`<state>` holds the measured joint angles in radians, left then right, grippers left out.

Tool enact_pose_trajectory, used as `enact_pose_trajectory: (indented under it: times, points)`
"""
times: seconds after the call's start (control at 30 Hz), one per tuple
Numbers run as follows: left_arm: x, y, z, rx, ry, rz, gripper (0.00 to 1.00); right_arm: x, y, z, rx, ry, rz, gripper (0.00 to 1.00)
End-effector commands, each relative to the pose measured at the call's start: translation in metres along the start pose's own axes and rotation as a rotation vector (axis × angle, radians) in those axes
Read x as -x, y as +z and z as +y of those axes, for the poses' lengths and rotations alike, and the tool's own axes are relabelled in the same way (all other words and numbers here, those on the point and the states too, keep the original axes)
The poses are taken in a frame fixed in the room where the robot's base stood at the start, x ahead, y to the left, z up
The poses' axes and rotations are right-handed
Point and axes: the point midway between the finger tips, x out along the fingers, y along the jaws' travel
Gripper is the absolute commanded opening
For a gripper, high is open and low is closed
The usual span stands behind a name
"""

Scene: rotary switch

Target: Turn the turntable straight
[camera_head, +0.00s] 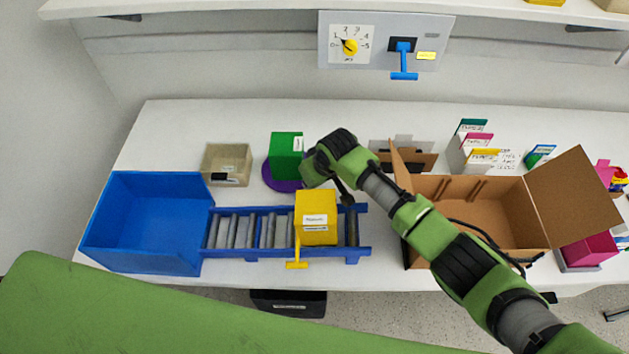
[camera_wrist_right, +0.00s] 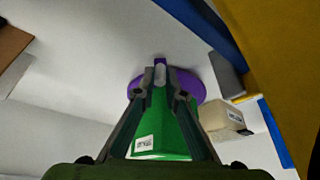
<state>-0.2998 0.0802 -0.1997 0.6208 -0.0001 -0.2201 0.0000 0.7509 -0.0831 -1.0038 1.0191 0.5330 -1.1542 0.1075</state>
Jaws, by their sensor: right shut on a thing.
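The turntable is a purple round disc (camera_head: 275,181) on the white table, with a green box (camera_head: 286,154) on top. My right gripper (camera_head: 311,176) reaches in from the right, just beside the green box, and its fingertips are partly hidden by its own arm. In the right wrist view, the purple disc (camera_wrist_right: 199,88) and the green box (camera_wrist_right: 160,136) lie beyond and between the fingers (camera_wrist_right: 160,88). My left gripper is not in view.
A beige bin (camera_head: 227,165) stands left of the turntable. A blue roller track (camera_head: 275,254) with a yellow box (camera_head: 316,217) runs in front, beside a blue bin (camera_head: 150,225). An open cardboard box (camera_head: 478,244) is at the right. A wall panel (camera_head: 387,20) hangs behind.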

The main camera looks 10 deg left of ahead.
Motion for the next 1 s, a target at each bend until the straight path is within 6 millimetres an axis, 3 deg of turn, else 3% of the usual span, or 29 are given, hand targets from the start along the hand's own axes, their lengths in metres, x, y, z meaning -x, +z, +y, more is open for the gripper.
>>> enact_pose_trajectory:
  times: [0.23,0.3,0.33,0.77,1.0]
  points:
    - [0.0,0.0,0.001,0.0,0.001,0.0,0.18,0.0,0.001,0.0,0.0,0.0,-0.002,0.0]
    - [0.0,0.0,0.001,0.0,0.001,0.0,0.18,0.0,0.001,0.0,0.0,0.0,-0.002,0.26]
    - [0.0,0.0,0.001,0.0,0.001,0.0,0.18,0.0,0.001,0.0,0.0,0.0,-0.001,0.28]
    - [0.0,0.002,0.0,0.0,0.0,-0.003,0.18,0.004,0.0,0.0,0.0,-0.001,0.0,0.28]
    - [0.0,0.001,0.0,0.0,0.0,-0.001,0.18,0.032,0.0,0.001,0.0,0.0,0.003,0.28]
